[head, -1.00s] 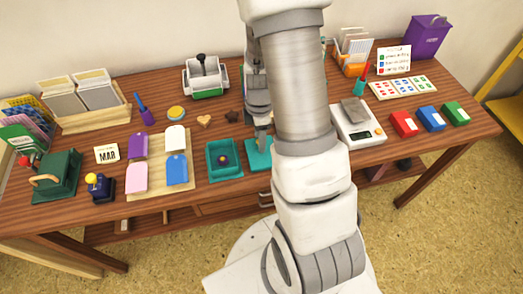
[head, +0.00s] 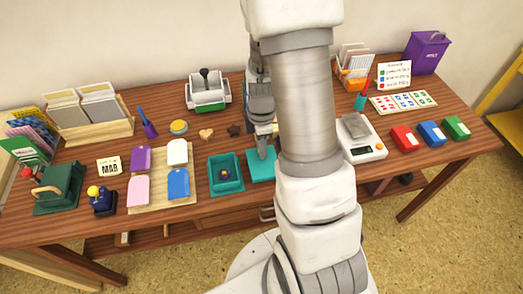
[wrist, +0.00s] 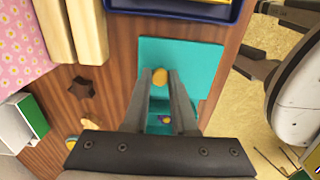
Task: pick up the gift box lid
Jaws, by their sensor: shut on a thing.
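The gift box lid (head: 259,172) is a flat teal square with a round orange knob, just right of the teal gift box (head: 226,187). My gripper (head: 265,151) is over the lid. In the wrist view, my gripper (wrist: 160,77) has its fingers on both sides of the orange knob (wrist: 160,78) and is shut on it, with the teal lid (wrist: 202,62) spread around. The open box holds a small dark purple thing with a yellowish part. Part of the lid is hidden by my arm. I cannot tell whether the lid touches the table.
A wooden board (head: 160,201) with coloured tags lies left of the box. A star shape (head: 233,130) and a heart shape (head: 206,134) lie behind it. A scale (head: 363,150) and red, blue and green inkpads stand to the right. The table's front edge is close.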

